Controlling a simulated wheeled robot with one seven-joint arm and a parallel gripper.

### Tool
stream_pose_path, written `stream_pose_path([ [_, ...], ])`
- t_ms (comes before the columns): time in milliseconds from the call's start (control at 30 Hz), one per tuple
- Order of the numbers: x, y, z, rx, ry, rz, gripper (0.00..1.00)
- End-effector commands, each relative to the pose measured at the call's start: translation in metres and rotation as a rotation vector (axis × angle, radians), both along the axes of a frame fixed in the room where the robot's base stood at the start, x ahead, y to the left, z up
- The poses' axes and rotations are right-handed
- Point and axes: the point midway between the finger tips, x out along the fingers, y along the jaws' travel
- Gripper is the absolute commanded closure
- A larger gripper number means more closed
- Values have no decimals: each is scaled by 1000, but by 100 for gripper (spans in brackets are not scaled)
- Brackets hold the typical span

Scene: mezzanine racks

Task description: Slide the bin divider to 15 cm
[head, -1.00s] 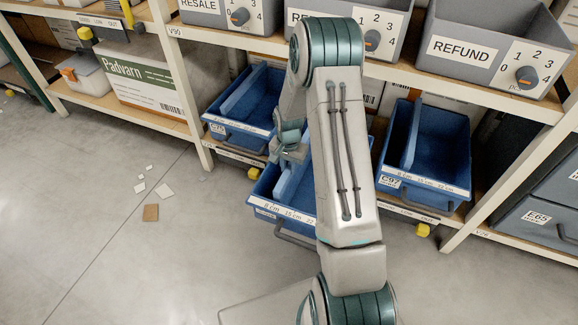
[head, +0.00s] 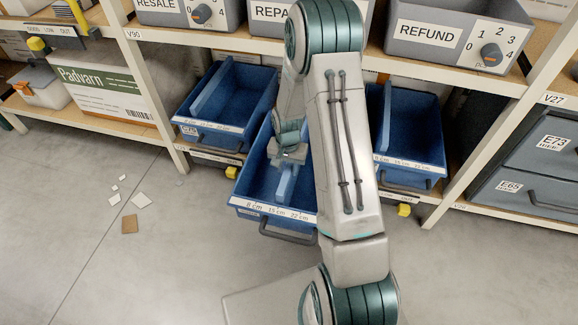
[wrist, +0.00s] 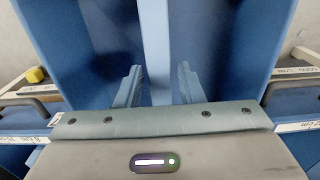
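The middle blue bin (head: 241,197) sticks out from the lower shelf, with a scale strip (head: 274,213) reading 8, 15 and 22 cm along its front edge. Its lighter blue divider (head: 286,187) stands upright inside; the strip reading at its end is unclear. My gripper (head: 288,160) is at the divider, inside the bin's outline. In the wrist view the divider (wrist: 155,45) runs between the two fingers of my gripper (wrist: 158,88), with a gap visible on each side. The fingers are apart. My arm hides the bin's right part in the head view.
Similar blue bins stand on the left (head: 227,100) and right (head: 412,130) of the same shelf. Grey bins (head: 455,45) with dials sit on the shelf above. A rack post (head: 160,100) stands left of the bins. The floor at left is open, with small scraps (head: 130,224).

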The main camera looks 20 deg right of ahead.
Motion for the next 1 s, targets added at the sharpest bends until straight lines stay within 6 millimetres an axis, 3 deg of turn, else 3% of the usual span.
stream_pose_path([
  [300,0,-2,1,0,0,-6,56],
  [433,0,-2,12,-1,-2,-6,56],
  [800,0,-1,93,-1,-4,-4,56],
  [1000,0,-1,125,0,-2,-3,56],
])
